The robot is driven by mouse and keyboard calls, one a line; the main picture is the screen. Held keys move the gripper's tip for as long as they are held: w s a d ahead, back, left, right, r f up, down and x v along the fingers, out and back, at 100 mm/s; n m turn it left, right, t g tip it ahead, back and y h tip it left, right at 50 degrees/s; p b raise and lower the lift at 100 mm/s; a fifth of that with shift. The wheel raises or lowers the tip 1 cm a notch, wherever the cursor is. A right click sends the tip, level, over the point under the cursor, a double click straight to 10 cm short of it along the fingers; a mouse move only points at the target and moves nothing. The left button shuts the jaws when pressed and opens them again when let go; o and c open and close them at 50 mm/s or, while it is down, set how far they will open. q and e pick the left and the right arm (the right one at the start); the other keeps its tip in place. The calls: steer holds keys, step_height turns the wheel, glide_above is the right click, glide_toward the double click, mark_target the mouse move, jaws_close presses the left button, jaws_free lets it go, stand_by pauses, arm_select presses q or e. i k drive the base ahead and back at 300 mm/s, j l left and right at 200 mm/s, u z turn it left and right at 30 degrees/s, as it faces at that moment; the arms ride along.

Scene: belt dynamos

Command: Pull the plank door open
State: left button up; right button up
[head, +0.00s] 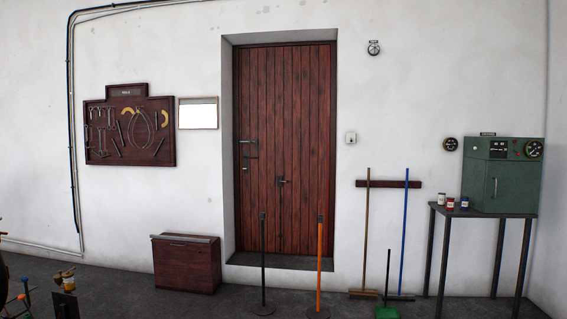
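The plank door (305,110) is made of dark red-brown vertical boards and sits in a recess in the white wall. It looks shut. A dark metal lever handle (247,142) with a plate is on its left side, with a small fitting (245,168) below it. Another small dark fitting (282,181) is near the door's middle, with a thin dark line running down from it; I cannot tell what it is. Neither of my grippers shows in the head view.
A black post (263,265) and an orange post (319,265) on round bases stand in front of the doorway. A wooden chest (187,264) is left of it. Brooms (366,235) and a green dustpan (387,312) are right, then a table (490,212) with a green cabinet (505,175).

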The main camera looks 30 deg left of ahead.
mark_target(285, 91)
steer(key=i+j+u, duration=0.3)
steer(key=i, duration=0.3)
steer(key=i+j+u, duration=0.25)
steer(key=i, duration=0.6)
steer(key=i+u, duration=0.25)
steer(key=i, duration=0.6)
steer(key=i+j+u, duration=0.2)
steer(key=i+u, duration=0.15)
steer(key=i, duration=0.25)
steer(key=i+u, duration=0.35)
steer(key=i, duration=0.3)
steer(key=i+l+u, duration=0.15)
steer(key=i+u, duration=0.2)
steer(key=i, duration=0.25)
steer(key=i+j+z, duration=0.1)
steer(key=i+z, duration=0.25)
steer(key=i, duration=0.15)
steer(key=i+j+z, duration=0.3)
steer(key=i, duration=0.2)
steer(key=i+j+z, duration=0.35)
steer(key=i, duration=0.1)
